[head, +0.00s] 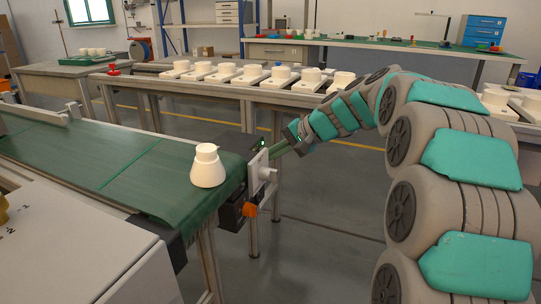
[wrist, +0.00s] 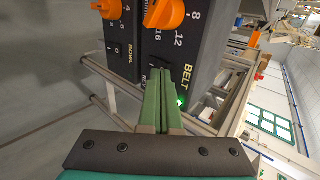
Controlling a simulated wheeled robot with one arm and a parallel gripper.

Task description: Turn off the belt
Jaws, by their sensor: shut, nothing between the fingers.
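The green belt (head: 95,160) runs along the left in the head view, with a white bulb-shaped piece (head: 207,168) standing near its right end. A black control box (wrist: 195,45) fills the top of the wrist view. It has an orange knob (wrist: 164,13) above the "BELT" label and a small green light (wrist: 181,101) lit beside that label. My gripper (wrist: 165,75) has its green fingers shut and empty, with tips at the box's belt side. The fingers hide the place where a belt switch may be; contact cannot be told. My gripper also shows in the head view (head: 276,151).
A second orange knob (wrist: 104,8) and a small black rocker switch (wrist: 116,48) sit by the "BOWL" label. A white plate-like fitting (head: 262,172) stands at the belt's end. A bench (head: 180,86) behind holds several white pieces.

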